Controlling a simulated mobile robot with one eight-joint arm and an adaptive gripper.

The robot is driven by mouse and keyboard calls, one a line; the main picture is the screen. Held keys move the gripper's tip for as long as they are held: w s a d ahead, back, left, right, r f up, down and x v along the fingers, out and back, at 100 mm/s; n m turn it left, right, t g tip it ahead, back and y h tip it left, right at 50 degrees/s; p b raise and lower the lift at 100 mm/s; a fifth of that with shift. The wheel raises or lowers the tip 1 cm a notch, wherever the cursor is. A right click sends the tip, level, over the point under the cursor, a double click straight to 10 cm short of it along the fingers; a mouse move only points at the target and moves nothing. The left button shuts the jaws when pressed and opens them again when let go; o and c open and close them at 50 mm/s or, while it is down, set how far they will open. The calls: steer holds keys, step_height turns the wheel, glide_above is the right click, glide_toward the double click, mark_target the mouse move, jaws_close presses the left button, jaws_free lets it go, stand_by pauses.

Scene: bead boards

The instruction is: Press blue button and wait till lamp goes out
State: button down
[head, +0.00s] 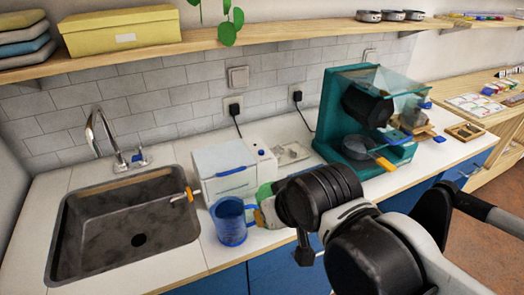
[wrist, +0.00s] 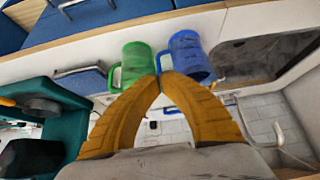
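A white box-shaped appliance (head: 222,168) with a blue handle stands on the counter beside the sink. A small bluish button (head: 262,153) shows on its right-hand top panel; whether its lamp is lit is too small to tell. My gripper (head: 256,217) is low in front of this appliance, well apart from the button. In the wrist view its orange fingertips (wrist: 160,75) come together by the blue mug's handle; I cannot tell whether they touch it. The blue mug (head: 229,224) stands upright near the counter's front edge. The green mug (wrist: 136,62) is beside it, mostly hidden in the head view.
A teal coffee machine (head: 338,88) with a clear cover stands at the right, with an orange-handled pan (head: 384,164) in it. The sink (head: 77,240) is at the left. A long shelf (head: 280,33) runs along the wall.

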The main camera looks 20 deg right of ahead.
step_height(320, 180, up, 10)
steer(key=m+y+p, duration=0.1)
steer(key=m+p, duration=1.8)
steer(key=m, duration=0.5)
glide_above(261, 152)
steer(key=w, duration=0.1)
steer(key=shift+w+d+f+m, duration=0.2)
steer(key=shift+w+d+m, duration=0.1)
steer(key=shift+m, duration=0.2)
steer(key=shift+a, duration=0.1)
step_height(261, 152, down, 9)
steer(key=b, duration=0.6)
steer(key=shift+r+b, duration=0.1)
steer(key=shift+b, duration=0.25)
